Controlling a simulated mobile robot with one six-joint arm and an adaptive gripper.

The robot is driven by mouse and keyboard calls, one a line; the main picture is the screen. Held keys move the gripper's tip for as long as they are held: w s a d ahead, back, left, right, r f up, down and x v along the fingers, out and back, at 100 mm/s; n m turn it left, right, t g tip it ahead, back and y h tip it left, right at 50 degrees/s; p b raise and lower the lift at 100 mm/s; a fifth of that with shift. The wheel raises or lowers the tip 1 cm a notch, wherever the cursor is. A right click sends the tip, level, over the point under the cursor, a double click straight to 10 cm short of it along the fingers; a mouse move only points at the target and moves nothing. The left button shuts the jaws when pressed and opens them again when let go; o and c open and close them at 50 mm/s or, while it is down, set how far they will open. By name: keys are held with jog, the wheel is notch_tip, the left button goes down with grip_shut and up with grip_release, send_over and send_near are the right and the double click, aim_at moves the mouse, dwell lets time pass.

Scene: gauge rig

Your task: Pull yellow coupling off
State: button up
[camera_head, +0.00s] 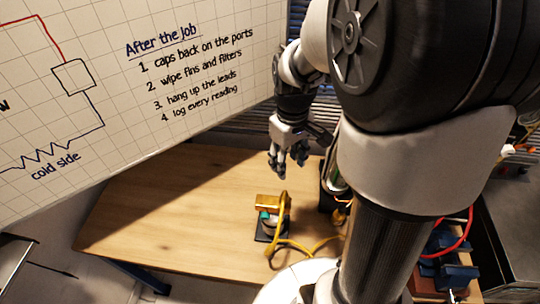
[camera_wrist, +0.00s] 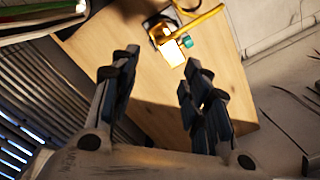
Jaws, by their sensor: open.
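A small rig (camera_head: 271,226) with a dark base stands on the wooden table. A yellow hose (camera_head: 283,212) rises beside its gold-yellow block (camera_head: 267,201) and trails onto the table. A teal part (camera_head: 264,215) sits below the block. Which piece is the yellow coupling is too small to tell. In the wrist view the yellow hose (camera_wrist: 201,21), brightly lit block (camera_wrist: 173,52) and teal part (camera_wrist: 187,43) lie beyond the fingers. My gripper (camera_head: 286,163) is open and empty, above the table and behind the rig. Its fingers also show in the wrist view (camera_wrist: 160,66).
The wooden table (camera_head: 170,210) is clear left of the rig. A whiteboard (camera_head: 130,80) stands at the left. A dark container (camera_head: 328,198) stands just right of the rig, partly hidden by my arm. Blue parts and a red lead (camera_head: 467,236) are at the right.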

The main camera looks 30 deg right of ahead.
aim_at(285, 191)
notch_tip(285, 191, down, 17)
jog(key=b, duration=0.3)
jog(key=shift+f, duration=0.15)
jog(key=shift+c, duration=0.2)
grip_shut()
dwell(0.8)
jog(key=shift+w, duration=0.1)
